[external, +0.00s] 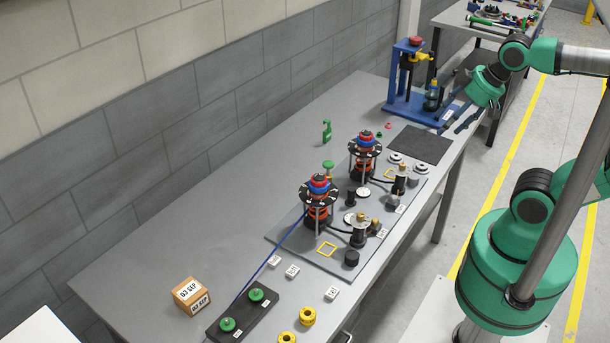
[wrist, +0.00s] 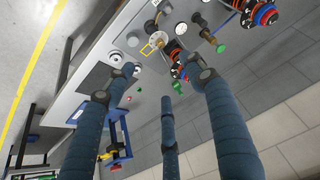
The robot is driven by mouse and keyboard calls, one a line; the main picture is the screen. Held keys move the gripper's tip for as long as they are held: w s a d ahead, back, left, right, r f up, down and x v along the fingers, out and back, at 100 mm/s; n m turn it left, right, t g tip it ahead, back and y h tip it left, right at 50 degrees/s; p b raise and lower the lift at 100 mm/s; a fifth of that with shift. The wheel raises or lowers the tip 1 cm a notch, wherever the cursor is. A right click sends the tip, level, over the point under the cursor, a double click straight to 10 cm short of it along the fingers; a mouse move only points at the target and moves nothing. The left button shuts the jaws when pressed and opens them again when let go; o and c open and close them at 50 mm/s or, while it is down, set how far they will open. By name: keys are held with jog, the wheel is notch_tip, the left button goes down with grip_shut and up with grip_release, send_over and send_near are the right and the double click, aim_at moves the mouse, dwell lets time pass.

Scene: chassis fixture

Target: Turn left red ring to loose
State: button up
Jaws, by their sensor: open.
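Two upright post assemblies stand on grey plates on the bench, each with red and blue rings at its top. The left red ring (external: 318,181) is on the nearer assembly in the external view. It also shows at the upper right of the wrist view (wrist: 265,14). The right assembly's red ring (external: 366,134) is further along the bench. My gripper (external: 458,112) is open and empty, at the bench's far right end near the blue press, well away from both rings. Its spread blue fingers fill the wrist view (wrist: 163,85).
A blue press stand (external: 397,88) stands near my gripper, beside a black mat (external: 420,144). Black and brass fittings stand on the plates. A cardboard box (external: 191,295) and a black tray with green knobs (external: 241,318) lie at the near end. The bench's back-left area is clear.

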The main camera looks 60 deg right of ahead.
jog(key=w+a+r+m+g+p, duration=0.1)
jog(key=w+a+r+p, duration=0.1)
jog(key=w+r+p, duration=0.15)
jog(key=w+a+r+g+p, duration=0.1)
jog(key=w+a+r+p, duration=0.15)
jog(key=w, duration=0.25)
jog(key=m+g+p, duration=0.4)
jog(key=p, duration=1.2)
send_over(319, 176)
notch_tip(319, 176, down, 4)
jog(key=f, duration=0.1)
jog(key=shift+r, duration=0.2)
jog(key=shift+f, duration=0.1)
notch_tip(319, 176, down, 14)
jog(key=shift+r, duration=0.25)
